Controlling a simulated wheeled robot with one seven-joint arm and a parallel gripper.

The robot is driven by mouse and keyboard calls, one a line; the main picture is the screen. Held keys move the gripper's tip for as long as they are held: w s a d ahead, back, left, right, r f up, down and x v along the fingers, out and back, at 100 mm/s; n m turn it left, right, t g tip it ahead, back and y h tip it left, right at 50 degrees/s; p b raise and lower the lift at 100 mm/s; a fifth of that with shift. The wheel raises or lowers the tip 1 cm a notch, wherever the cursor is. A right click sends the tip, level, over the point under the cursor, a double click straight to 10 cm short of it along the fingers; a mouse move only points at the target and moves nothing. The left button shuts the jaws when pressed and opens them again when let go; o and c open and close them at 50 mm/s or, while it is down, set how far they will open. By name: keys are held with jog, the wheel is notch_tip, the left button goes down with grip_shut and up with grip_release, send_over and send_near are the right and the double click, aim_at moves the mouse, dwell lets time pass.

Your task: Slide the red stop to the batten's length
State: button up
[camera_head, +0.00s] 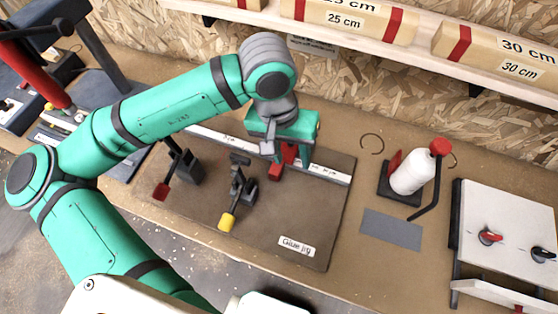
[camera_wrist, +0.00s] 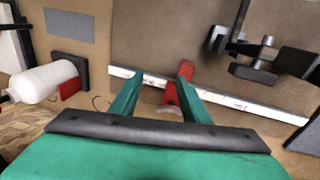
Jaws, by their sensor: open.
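The red stop (camera_head: 276,172) sits on the white ruler strip (camera_head: 330,174) along the back edge of the brown glue jig board (camera_head: 270,235). My gripper (camera_head: 291,163) is open and low over the strip, with its fingers around the stop's place. In the wrist view the open gripper (camera_wrist: 157,88) has the red stop (camera_wrist: 186,70) close to its right finger; I cannot tell whether they touch. The ruler's marks are too small to read. I cannot make out a loose batten on the jig.
A black clamp with a yellow tip (camera_head: 227,221) and one with a red tip (camera_head: 161,190) stand on the jig. A white bottle (camera_head: 409,174) and a grey pad (camera_head: 391,229) lie to the right. A shelf holds wooden pieces (camera_head: 497,50) labelled 25 cm and 30 cm.

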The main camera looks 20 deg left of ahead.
aim_at(276, 166)
jog(key=a, duration=0.1)
jog(key=w+a+y, duration=0.1)
jog(key=a, duration=0.1)
jog(key=a+f+y, duration=0.1)
jog(key=shift+w+a+m, duration=0.15)
jog(key=shift+w+m, duration=0.2)
jog(key=shift+m, duration=0.05)
notch_tip(276, 166, down, 10)
jog(key=shift+r, duration=0.1)
